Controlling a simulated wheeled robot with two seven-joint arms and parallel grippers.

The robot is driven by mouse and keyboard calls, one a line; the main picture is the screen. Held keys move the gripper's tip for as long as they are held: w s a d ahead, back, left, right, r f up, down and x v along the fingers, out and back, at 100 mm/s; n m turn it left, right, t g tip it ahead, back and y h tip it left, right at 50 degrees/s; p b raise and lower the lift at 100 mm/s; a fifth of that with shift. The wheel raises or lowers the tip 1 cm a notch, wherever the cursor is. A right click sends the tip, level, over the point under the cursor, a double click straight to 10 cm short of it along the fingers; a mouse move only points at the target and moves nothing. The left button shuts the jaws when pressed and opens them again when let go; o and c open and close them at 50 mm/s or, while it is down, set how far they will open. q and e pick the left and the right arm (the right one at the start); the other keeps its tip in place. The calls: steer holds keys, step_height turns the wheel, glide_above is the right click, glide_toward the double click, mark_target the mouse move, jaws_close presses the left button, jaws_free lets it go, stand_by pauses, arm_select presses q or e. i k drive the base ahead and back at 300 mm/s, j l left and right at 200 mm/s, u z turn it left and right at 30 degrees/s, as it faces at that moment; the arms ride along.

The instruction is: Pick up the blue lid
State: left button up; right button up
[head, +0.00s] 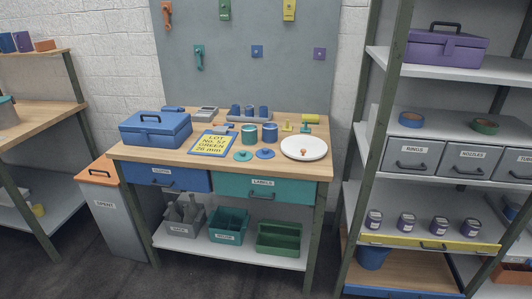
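The blue lid (265,153) is a small flat disc with a knob on top. It lies on the wooden workbench (225,167), near the front edge and left of the white plate (304,148). A similar teal lid (243,155) lies just to its left. Two open-topped cylindrical jars, one on the left (249,135) and one on the right (270,134), stand just behind the lids. Neither of my grippers shows in the head view.
A blue toolbox (155,129) and a clipboard with a yellow sheet (213,143) are on the bench's left. A bottle rack (248,115) stands behind the jars. Drawers are below the bench top. A shelf unit (447,62) stands on the right, a bin (116,215) on the left.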

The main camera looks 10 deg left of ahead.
mark_target(264, 154)
steer(key=i+l+u, duration=0.1)
steer(key=i+l, duration=0.55)
steer(key=i, duration=0.15)
